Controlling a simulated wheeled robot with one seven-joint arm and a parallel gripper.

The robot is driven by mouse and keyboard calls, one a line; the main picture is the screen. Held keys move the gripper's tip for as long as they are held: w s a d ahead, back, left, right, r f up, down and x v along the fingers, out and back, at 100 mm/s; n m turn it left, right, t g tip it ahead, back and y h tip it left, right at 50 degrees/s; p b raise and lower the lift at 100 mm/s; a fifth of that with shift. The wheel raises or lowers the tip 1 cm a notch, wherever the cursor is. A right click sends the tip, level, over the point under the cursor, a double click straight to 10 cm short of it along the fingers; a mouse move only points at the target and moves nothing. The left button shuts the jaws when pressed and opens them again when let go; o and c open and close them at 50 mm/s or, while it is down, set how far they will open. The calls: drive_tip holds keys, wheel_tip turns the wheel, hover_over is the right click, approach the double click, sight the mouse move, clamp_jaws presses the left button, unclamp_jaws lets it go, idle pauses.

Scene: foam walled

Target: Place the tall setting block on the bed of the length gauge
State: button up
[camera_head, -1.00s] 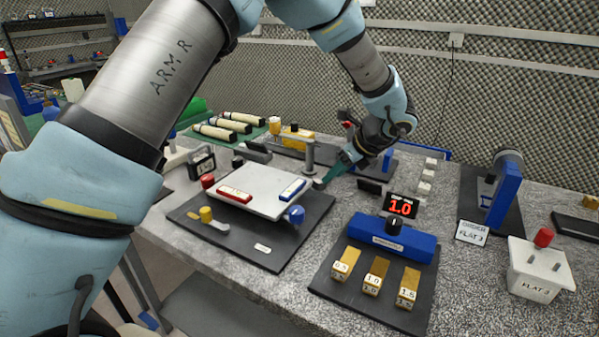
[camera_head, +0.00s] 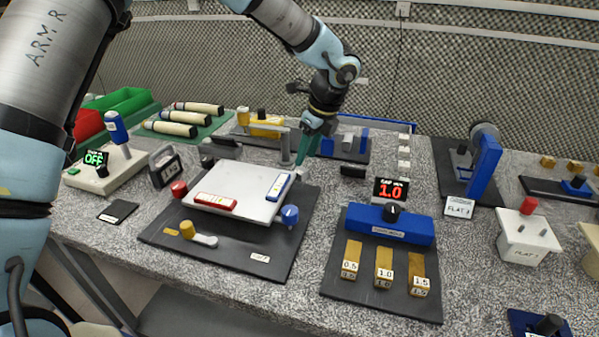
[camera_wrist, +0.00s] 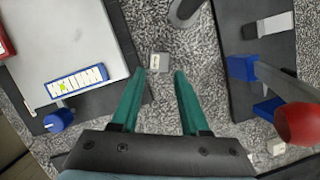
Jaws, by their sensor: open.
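My gripper (camera_head: 306,150) points down behind the white plate, its green fingers apart. In the wrist view my gripper (camera_wrist: 163,74) is open, with nothing between its fingers. A small pale block (camera_wrist: 158,62) with a marked face stands just beyond the fingertips, apart from them. It may be the tall setting block, but its height is hard to judge from above. A black-based fixture (camera_wrist: 240,95) with blue supports and a red ball lies to the right in the wrist view. I cannot tell whether this is the length gauge; no readable label names it.
The white plate (camera_wrist: 95,35) is close on the left, with a blue knob (camera_wrist: 58,120). A grey post (camera_head: 284,147) stands near my gripper. Brass blocks (camera_head: 384,268) sit before a blue gap unit (camera_head: 389,223). Several small white blocks (camera_head: 404,152) stand further right.

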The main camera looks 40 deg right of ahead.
sight(301, 170)
drive_tip(key=shift+p+x, duration=1.05)
drive_tip(key=shift+x, duration=1.65)
clamp_jaws()
